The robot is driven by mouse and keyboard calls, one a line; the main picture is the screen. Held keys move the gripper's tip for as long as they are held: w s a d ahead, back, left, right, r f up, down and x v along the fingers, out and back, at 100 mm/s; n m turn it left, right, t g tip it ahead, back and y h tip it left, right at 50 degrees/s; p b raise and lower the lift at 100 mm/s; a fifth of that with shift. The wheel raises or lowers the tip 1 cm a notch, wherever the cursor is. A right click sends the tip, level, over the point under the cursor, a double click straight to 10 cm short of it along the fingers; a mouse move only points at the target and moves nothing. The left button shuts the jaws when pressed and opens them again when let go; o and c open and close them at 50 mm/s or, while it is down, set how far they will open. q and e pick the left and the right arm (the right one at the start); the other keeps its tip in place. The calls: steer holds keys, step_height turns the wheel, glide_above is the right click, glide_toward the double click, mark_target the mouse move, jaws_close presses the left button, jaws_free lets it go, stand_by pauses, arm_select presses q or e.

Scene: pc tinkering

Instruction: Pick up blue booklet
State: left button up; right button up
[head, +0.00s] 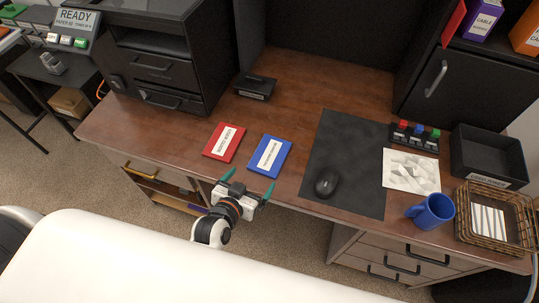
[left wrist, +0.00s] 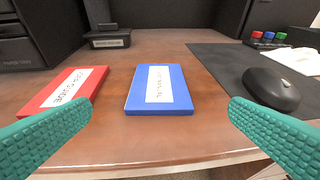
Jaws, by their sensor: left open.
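The blue booklet (head: 270,156) lies flat on the brown desk, with a white label on its cover. It also shows in the left wrist view (left wrist: 183,92), ahead of and between my fingers. My left gripper (head: 247,180) is open and empty at the desk's front edge, just short of the booklet and not touching it. Its teal fingers frame the left wrist view (left wrist: 160,135). My right gripper is in neither view.
A red booklet (head: 224,142) lies just left of the blue one. A dark mat (head: 343,174) with a black mouse (head: 326,183) is to the right. A small black box (head: 256,87) stands behind. A blue mug (head: 431,211) and wire basket (head: 463,228) are farther right.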

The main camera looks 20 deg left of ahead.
arm_select(q)
steer(key=shift+w, duration=0.4)
glide_toward(270, 155)
steer(key=shift+x, duration=0.95)
steer(key=shift+p+x, duration=0.3)
steer(key=shift+x, duration=2.45)
steer(key=shift+s, duration=0.1)
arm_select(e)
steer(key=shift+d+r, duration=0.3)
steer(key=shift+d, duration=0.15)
arm_select(q)
steer(key=shift+c, duration=0.3)
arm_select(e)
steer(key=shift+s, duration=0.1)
arm_select(q)
steer(key=c, duration=0.8)
steer(key=shift+r, duration=0.1)
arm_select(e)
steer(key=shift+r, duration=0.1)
